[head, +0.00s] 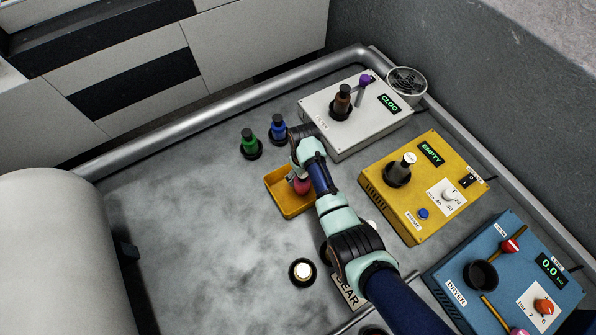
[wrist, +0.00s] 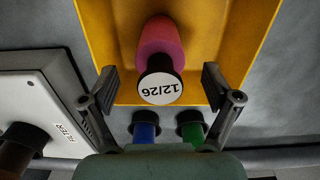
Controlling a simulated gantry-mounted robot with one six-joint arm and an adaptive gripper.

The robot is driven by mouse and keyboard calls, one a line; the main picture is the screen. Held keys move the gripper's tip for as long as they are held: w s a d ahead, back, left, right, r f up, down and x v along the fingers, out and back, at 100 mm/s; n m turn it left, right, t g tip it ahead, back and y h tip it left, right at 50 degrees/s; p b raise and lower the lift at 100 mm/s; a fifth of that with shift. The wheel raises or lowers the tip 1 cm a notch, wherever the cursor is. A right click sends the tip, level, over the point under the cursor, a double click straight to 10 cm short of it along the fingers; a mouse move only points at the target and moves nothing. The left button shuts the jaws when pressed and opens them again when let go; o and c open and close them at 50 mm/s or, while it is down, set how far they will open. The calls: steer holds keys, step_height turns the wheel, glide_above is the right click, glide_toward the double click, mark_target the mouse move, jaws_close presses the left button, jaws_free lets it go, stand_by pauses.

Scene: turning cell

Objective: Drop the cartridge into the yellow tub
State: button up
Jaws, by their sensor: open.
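A pink cartridge (wrist: 160,45) with a black cap and a white top marked 12/26 shows within the outline of the yellow tub (wrist: 105,25) in the wrist view. In the head view the pink cartridge (head: 302,186) is at the tub's right part, partly hidden by my arm; the yellow tub (head: 284,203) lies on the grey bench. I cannot tell whether the cartridge touches the tub floor. My gripper (wrist: 160,82) is open, its fingers apart on either side of the cartridge's cap, with visible gaps. In the head view my gripper (head: 296,176) is over the tub, mostly hidden.
Green (head: 250,145) and blue (head: 278,129) cartridges stand behind the tub. A white box (head: 340,125) holding a brown cartridge, a yellow machine (head: 410,215) and a blue machine (head: 470,245) line the right. A white-topped cartridge (head: 302,271) stands in front. The bench's left is clear.

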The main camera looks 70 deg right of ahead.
step_height(320, 180, up, 12)
stand_by(0.4)
stand_by(0.6)
steer(key=w+a+r+n+t+h, duration=0.1)
steer(key=w+a+r+n+t, duration=0.2)
steer(key=w+a, duration=0.55)
steer(key=w+a+r+n+t+h, duration=0.1)
steer(key=w+a+r+t, duration=0.3)
steer(key=a, duration=0.7)
steer(key=s+a+r+n+t+y, duration=0.1)
steer(key=s+a+r+n+t, duration=0.15)
steer(key=a+r, duration=0.6)
steer(key=s+a+r+n+t+y, duration=0.1)
steer(key=a+r+t, duration=0.3)
steer(key=a, duration=0.8)
step_height(320, 180, up, 28)
steer(key=d+p, duration=0.1)
steer(key=p, duration=2.5)
steer(key=shift+w+f+m+g+p, duration=0.15)
steer(key=shift+w+m+g+p, duration=0.15)
steer(key=shift+m+g+p, duration=0.1)
